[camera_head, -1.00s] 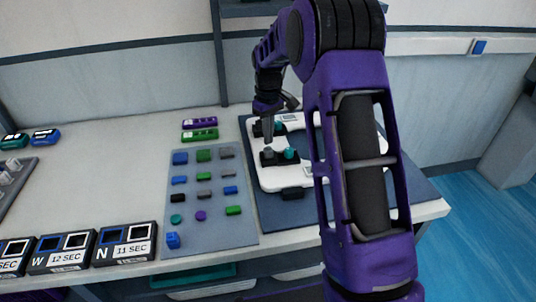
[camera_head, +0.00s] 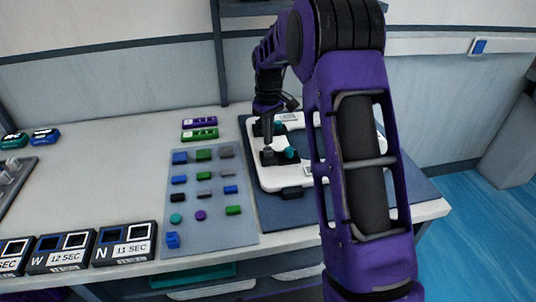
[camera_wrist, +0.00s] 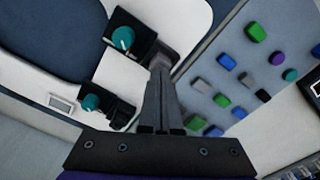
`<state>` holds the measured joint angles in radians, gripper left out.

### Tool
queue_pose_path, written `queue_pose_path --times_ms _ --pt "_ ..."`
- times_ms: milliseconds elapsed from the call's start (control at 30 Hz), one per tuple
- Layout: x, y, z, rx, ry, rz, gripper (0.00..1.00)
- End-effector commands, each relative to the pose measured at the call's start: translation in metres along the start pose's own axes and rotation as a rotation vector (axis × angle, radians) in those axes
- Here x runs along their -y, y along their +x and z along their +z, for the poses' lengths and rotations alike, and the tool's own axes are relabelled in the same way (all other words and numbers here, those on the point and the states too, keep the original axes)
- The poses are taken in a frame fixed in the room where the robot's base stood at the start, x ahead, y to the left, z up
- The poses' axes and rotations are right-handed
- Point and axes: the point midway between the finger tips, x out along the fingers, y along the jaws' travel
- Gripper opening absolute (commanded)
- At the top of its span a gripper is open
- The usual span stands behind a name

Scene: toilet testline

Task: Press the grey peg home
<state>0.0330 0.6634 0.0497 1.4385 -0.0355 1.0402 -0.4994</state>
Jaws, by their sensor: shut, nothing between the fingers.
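A white toilet-seat-like frame (camera_head: 265,178) lies on a dark blue mat, with black holders on it. The near black holder (camera_head: 271,159) carries a teal peg (camera_head: 291,153) on its right side. My gripper (camera_head: 268,146) is shut and points down at the left side of this holder, where the grey peg stands. The fingertips (camera_wrist: 159,72) cover most of the grey peg, and contact looks likely but is hard to tell. In the wrist view the teal peg (camera_wrist: 123,38) is left of the fingers. How deep the grey peg sits is hidden.
A grey board (camera_head: 209,220) with several coloured pieces lies to the left. Purple and green bars (camera_head: 199,122) lie behind it. Timer boxes (camera_head: 125,244) line the table's front left. A second black holder with a teal knob (camera_wrist: 91,102) sits on the white frame.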

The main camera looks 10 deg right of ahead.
Motion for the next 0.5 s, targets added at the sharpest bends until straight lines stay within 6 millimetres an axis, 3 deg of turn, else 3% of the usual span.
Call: queue_pose_path --times_ms 500 --pt "0.0000 0.0085 0.0001 0.000 0.000 0.000 0.00"
